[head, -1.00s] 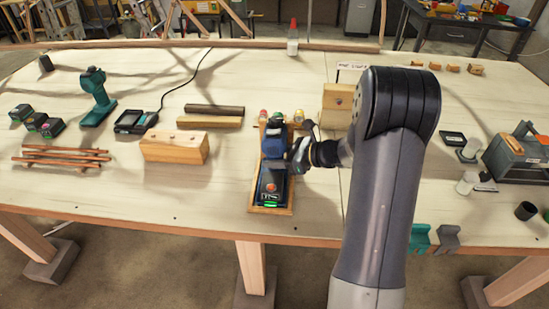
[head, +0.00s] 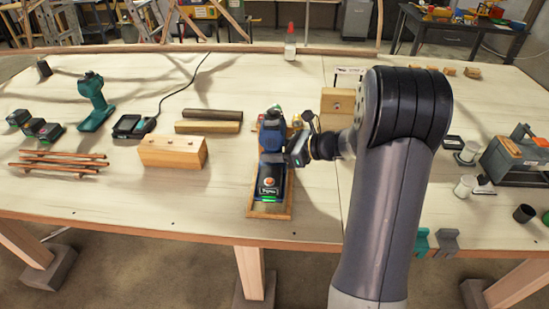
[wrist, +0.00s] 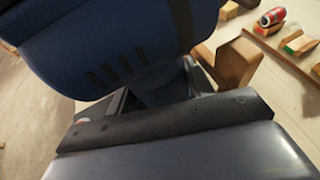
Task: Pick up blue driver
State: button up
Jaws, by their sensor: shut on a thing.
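The blue driver (head: 272,135) is upright above a shallow wooden tray (head: 270,213) in the middle of the table. Its dark base shows a green light at the front. My gripper (head: 296,151) reaches in from the right and is shut on the driver below its blue head. In the wrist view the driver's blue vented body (wrist: 110,45) fills the upper left, close to the camera. The driver's base seems a little above the tray floor, but the gap is hard to see. The gripped part is mostly hidden.
A wooden block (head: 172,153) stands left of the tray. Small coloured-tipped pieces lie just behind the driver. Another wooden block (head: 338,101) stands behind my gripper. A teal tool (head: 95,103), a corded charger (head: 131,125) and copper rods (head: 60,161) are farther left.

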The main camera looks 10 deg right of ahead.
aim_at(275, 119)
notch_tip(275, 119, up, 14)
jog(key=shift+r, duration=0.1)
dwell(0.5)
jog(key=shift+d, duration=0.1)
